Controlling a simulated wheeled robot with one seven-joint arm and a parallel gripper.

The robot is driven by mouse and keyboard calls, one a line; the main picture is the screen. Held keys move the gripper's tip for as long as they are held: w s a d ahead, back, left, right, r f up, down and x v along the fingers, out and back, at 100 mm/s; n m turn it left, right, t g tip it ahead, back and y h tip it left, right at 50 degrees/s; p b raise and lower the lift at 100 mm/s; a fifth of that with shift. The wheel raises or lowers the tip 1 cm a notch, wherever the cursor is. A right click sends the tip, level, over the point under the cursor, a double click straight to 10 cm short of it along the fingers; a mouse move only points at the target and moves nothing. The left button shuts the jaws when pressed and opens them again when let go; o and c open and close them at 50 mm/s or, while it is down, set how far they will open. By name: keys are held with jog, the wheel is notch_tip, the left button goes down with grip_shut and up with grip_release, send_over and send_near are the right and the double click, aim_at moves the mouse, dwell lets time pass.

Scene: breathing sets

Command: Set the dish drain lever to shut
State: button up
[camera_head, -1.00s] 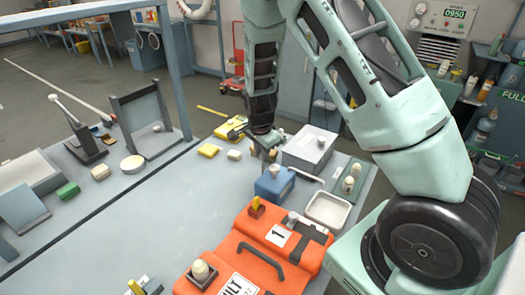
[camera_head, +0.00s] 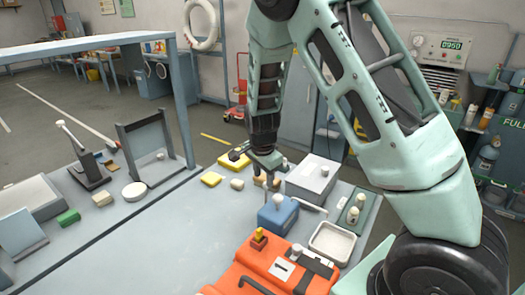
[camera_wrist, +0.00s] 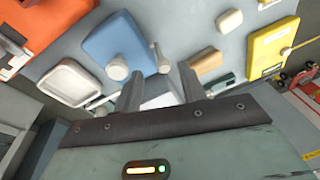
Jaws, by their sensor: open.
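The dish is a shallow pale tray (camera_head: 333,241) near the table's right edge; it shows at left in the wrist view (camera_wrist: 70,82). A thin white bar (camera_head: 312,207) lies beside it, but I cannot tell if this is the drain lever. A blue box (camera_head: 278,216) with a pale knob stands left of the dish. My gripper (camera_head: 268,178) is above the table behind the blue box. In the wrist view its two fingers (camera_wrist: 160,85) are apart and empty. A pale rod (camera_wrist: 161,58) shows just beyond them, next to the blue box.
An orange case (camera_head: 262,272) lies in front of the blue box. A grey-white box (camera_head: 313,178) stands close right of my gripper. A green tray with pale knobs (camera_head: 355,210) is at the right edge.

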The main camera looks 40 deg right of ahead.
notch_tip(320, 180, up, 13)
jog(key=s+a, duration=0.2)
dwell(0.5)
